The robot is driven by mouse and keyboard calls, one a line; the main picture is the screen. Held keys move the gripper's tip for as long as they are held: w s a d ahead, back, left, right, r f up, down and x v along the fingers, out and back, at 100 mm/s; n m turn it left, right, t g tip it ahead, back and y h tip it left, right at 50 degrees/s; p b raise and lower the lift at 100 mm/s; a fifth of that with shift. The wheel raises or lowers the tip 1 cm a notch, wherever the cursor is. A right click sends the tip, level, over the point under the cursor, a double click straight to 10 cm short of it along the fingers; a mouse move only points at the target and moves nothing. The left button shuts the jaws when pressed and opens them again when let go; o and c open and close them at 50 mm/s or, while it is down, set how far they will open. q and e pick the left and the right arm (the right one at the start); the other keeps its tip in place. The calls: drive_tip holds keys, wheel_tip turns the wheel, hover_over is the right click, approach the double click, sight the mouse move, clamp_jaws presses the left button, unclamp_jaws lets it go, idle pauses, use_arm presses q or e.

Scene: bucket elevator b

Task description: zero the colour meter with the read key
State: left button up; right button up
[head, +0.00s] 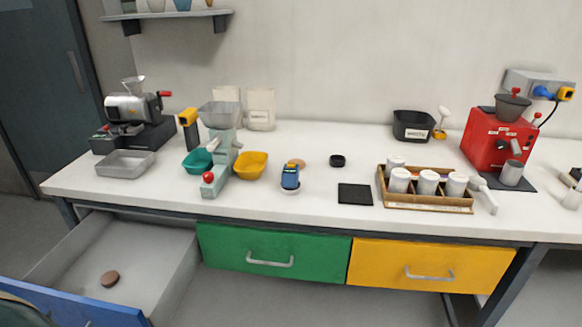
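A small blue handheld device (290,177) with a dark top face, which looks like the colour meter, stands at the middle of the bench near its front edge. It rests on a small round white piece (290,191). Its keys and display are too small to read. A tan disc (297,163) lies just behind it, partly hidden. Neither of my grippers can be made out in the head view, and nothing is seen touching the device.
A yellow tray (250,165) and a pale green elevator machine (219,150) stand left of the device. A black mat (355,194) and a wooden rack of white cups (427,205) stand right. The blue-fronted drawer (70,303) is open, holding a brown disc (110,279).

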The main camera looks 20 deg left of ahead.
use_arm(q)
drive_tip(key=shift+c, duration=0.4)
clamp_jaws()
idle(1.3)
